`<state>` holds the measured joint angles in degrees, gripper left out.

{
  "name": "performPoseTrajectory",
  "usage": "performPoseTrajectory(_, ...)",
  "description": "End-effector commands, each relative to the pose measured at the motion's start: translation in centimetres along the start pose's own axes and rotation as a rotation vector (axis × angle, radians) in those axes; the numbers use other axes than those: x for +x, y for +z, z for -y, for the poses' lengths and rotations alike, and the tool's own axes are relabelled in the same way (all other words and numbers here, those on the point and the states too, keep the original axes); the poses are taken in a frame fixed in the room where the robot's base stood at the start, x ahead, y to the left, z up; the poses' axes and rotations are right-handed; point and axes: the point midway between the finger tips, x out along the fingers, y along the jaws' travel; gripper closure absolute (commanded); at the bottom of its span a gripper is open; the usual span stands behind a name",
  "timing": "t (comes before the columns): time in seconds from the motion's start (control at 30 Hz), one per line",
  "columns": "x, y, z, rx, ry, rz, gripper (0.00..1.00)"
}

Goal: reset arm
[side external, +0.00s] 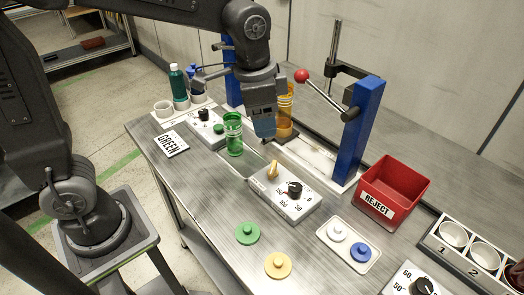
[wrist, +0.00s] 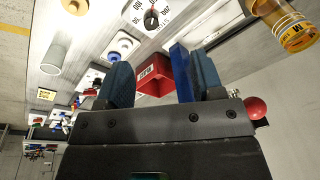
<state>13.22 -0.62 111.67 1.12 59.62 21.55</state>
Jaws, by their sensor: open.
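My gripper (side external: 264,134) hangs over the metal bench in the side view, between the green cylinder (side external: 233,134) and the amber cylinder (side external: 285,105). In the wrist view its two blue fingers stand apart with nothing between them, so my gripper (wrist: 150,80) is open and empty. The amber cylinder also shows at the upper right of the wrist view (wrist: 290,28). The green cylinder stands upright on the bench, left of my gripper. Whether my fingertips touch anything below is hard to tell.
A blue-post press with a red-ball lever (side external: 302,76) stands behind my gripper. A dial box (side external: 285,191) sits in front. A red REJECT bin (side external: 393,190), a tray with white and blue lids (side external: 349,244), and green (side external: 248,233) and yellow (side external: 278,265) lids lie to the right and front.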

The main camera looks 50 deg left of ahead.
Motion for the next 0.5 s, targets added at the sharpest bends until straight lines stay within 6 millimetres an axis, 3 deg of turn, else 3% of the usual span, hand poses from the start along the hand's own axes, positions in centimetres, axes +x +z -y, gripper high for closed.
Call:
performPoseTrajectory(0.03, -1.2, 1.8, 0.2, -0.061, -0.017, -0.035, 0.39)
performPoseTrajectory(0.2, -3.5, 7.2, 0.2, -0.266, -0.06, -0.134, 0.39)
performPoseTrajectory(0.4, -4.0, 12.5, -0.6, -0.477, -0.1, -0.244, 0.39)
performPoseTrajectory(0.5, -3.8, 14.2, -1.0, -0.547, -0.111, -0.281, 0.39)
